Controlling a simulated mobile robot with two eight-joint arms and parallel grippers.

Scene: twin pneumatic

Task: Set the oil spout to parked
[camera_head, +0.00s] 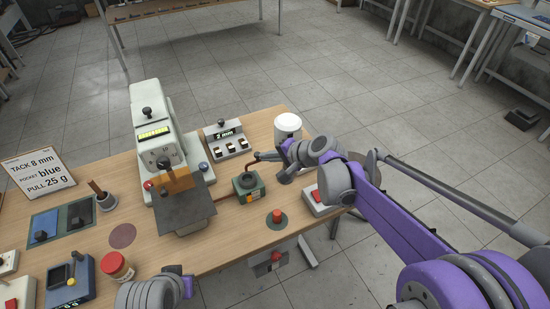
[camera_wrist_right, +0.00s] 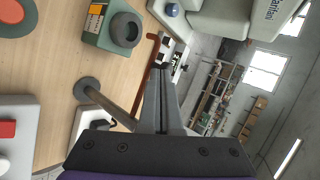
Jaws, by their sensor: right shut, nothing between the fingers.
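A thin reddish-brown bent tube (camera_head: 265,157), which looks like the oil spout, stands over the right part of the bench behind a green box. In the right wrist view the tube (camera_wrist_right: 154,48) runs just beyond my fingertips. I cannot tell whether they touch it. My right gripper (camera_head: 284,153) is beside the tube's right end; its fingers (camera_wrist_right: 160,68) are shut and empty. My left gripper (camera_head: 180,281) shows only partly at the bottom of the head view, and its fingers are unclear.
The green box (camera_head: 248,187) with a dark round top is close by. A white cylinder (camera_head: 287,127) stands behind my right gripper. A pale machine (camera_head: 150,110), a switch box (camera_head: 227,139) and a red button (camera_head: 277,216) are around.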

